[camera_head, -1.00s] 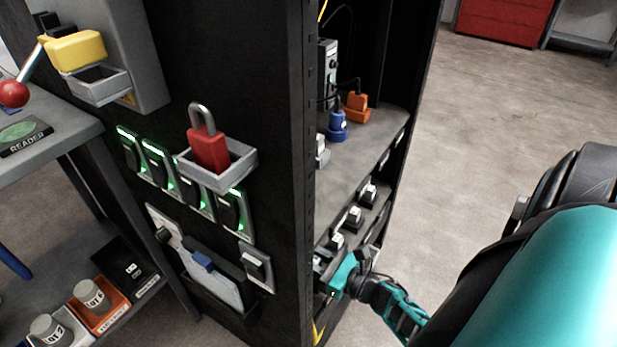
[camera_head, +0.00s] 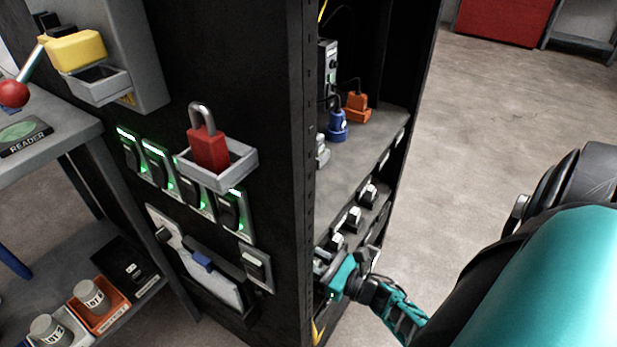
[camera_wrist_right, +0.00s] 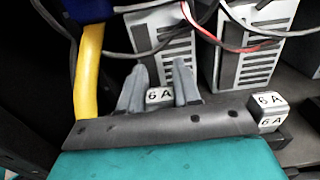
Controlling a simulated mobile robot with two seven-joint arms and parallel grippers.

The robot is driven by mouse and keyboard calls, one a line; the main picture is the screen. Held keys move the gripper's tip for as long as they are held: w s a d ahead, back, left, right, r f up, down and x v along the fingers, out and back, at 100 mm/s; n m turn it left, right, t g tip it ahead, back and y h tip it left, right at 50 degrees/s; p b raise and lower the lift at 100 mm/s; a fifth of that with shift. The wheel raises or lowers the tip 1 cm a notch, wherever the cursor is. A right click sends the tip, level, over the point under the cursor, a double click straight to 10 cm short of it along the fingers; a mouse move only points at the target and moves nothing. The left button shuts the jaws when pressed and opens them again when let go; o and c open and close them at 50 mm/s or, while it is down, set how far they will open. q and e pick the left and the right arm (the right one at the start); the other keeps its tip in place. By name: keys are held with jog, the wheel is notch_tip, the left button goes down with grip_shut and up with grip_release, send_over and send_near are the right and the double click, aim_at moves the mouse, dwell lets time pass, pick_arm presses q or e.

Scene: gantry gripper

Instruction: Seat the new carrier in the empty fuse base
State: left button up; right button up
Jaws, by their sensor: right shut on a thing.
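My right gripper (camera_head: 332,274) reaches into the lower part of the open cabinet, at the near end of a row of fuse carriers. In the right wrist view its two grey fingers (camera_wrist_right: 158,88) are shut on a small white carrier marked 6 A (camera_wrist_right: 159,96). Another carrier marked 6 A (camera_wrist_right: 268,100) is to its right. More white-topped carriers, such as one in the row (camera_head: 354,216), sit on dark bases along the cabinet's edge. The base under the held carrier is hidden, so I cannot tell whether the carrier is seated. My left gripper is not in view.
Grey vented units (camera_wrist_right: 160,45) with black and red wires stand behind the fingers. A yellow bar (camera_wrist_right: 88,70) is close on the left. The cabinet shelf (camera_head: 360,150) with blue and orange plugs lies above the row. The floor (camera_head: 480,150) right of the cabinet is clear.

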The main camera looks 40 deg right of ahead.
jog(key=shift+f, duration=0.55)
jog(key=shift+f, duration=0.7)
jog(key=o, duration=1.1)
jog(key=v, duration=1.3)
jog(key=shift+p, duration=0.3)
